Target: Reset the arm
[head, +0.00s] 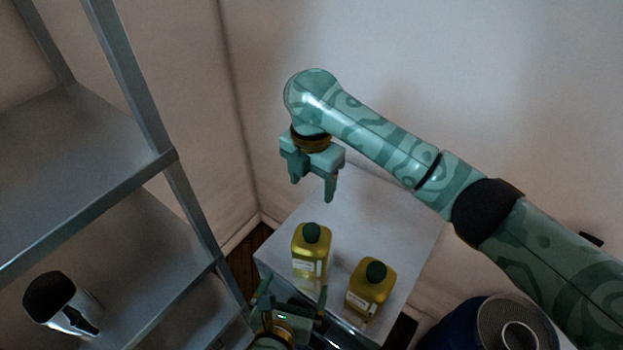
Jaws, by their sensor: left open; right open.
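My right arm comes in from the right. Its gripper (313,184) is open and empty, pointing down above the back left part of a pale box-shaped stand (365,215). My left gripper (291,293) is at the bottom of the view, open, in front of the stand's front edge. One of its fingers overlaps the lower edge of the left bottle in the picture; I cannot tell if they touch. The left bottle (310,258) is yellow with a dark green cap and stands upright on the stand. A similar right bottle (370,290) stands upright nearer the front.
A grey metal shelf rack (150,170) fills the left side, with a black and silver object (60,302) on a lower shelf. A round blue and grey item (500,325) is at the lower right. Walls close off the back.

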